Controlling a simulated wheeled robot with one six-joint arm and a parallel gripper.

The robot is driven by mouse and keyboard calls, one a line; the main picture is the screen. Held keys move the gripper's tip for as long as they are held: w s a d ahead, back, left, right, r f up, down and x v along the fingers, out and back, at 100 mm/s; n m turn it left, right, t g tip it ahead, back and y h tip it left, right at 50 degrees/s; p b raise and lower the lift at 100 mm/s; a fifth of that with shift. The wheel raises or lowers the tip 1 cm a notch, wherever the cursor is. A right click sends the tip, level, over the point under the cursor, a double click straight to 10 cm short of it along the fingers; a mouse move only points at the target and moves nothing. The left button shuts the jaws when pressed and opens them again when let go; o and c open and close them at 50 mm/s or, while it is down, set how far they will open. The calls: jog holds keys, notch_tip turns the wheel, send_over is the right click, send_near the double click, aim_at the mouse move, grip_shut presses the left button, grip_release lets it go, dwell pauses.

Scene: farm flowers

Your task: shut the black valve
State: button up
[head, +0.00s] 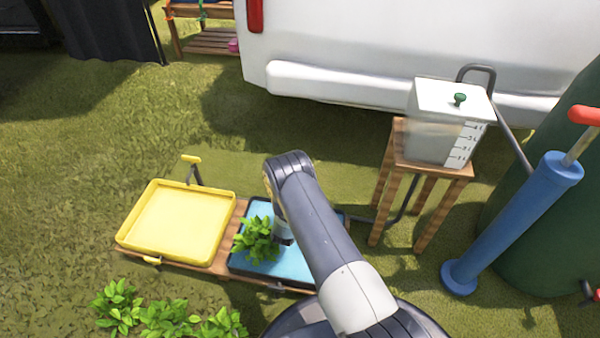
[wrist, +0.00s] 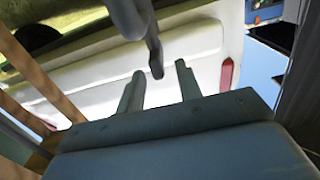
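In the wrist view, a dark grey piece like a pipe with a lever (wrist: 154,52) comes in from the top edge. It looks like the black valve, though the view does not confirm this. Its rounded tip shows between the two fingers of my gripper (wrist: 160,72). The fingers are apart with a gap on each side of the tip; no grip shows. In the head view, my gripper (head: 283,235) is low over the blue tray (head: 294,262), beside a leafy plant (head: 257,240). My arm hides the tray's far side and any valve there.
A yellow tray (head: 178,220) with a yellow-handled valve (head: 191,160) stands to the left. A white tank (head: 432,137) sits on a wooden stool (head: 384,185) at right, with a blue pump (head: 515,222) beyond it. A white van (head: 400,45) is behind. Open grass lies left.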

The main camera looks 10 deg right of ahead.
jog(key=b+x, duration=0.1)
jog(key=x, duration=0.4)
jog(key=shift+w+d, duration=0.1)
jog(key=shift+w, duration=0.1)
jog(key=shift+c, duration=0.5)
grip_shut()
